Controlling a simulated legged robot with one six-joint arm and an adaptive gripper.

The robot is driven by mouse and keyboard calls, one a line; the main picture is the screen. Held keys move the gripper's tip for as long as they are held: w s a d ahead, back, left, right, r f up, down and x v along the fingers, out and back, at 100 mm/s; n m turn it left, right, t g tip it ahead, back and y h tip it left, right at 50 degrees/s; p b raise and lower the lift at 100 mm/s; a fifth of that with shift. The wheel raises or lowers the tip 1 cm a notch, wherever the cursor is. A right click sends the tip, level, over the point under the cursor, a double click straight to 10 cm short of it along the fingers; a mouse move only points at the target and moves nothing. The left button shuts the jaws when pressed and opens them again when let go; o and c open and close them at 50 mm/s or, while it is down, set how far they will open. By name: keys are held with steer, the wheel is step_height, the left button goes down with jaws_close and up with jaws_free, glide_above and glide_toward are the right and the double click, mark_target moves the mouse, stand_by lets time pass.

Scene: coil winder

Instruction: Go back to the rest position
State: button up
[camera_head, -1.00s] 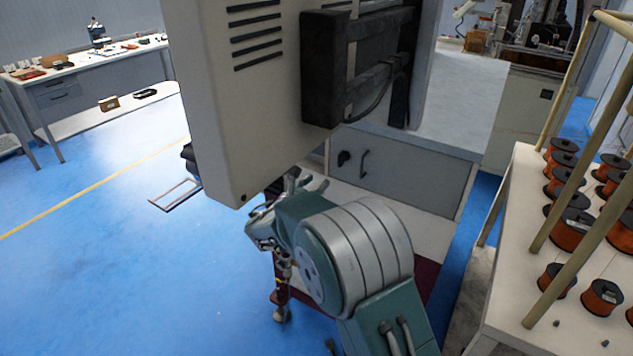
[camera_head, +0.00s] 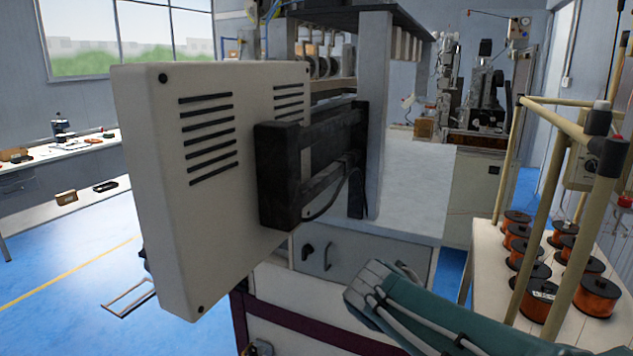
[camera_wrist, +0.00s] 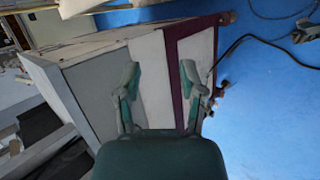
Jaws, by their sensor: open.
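My gripper (camera_wrist: 166,85) shows in the wrist view with its two green fingers spread apart and nothing between them. Beyond the fingers is the side of a grey and white cabinet with a dark red edge (camera_wrist: 174,65), standing on the blue floor. In the head view only my green arm is seen, at the bottom right in front of the cabinet; the gripper itself is out of that view.
A large pale panel (camera_head: 215,190) on a black bracket (camera_head: 285,165) stands close in front. A white table (camera_head: 480,250) with copper wire spools (camera_head: 598,296) and a beige post frame (camera_head: 550,185) is at the right.

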steer(key=s+a+f+m+y, duration=0.1)
steer(key=s+a+m+y, duration=0.1)
steer(key=s+m+y, duration=0.4)
steer(key=s+m, duration=0.4)
steer(key=s, duration=0.5)
steer(key=shift+s+f+m+t, duration=0.15)
steer(key=shift+m+t, duration=0.15)
steer(key=shift+t, duration=0.1)
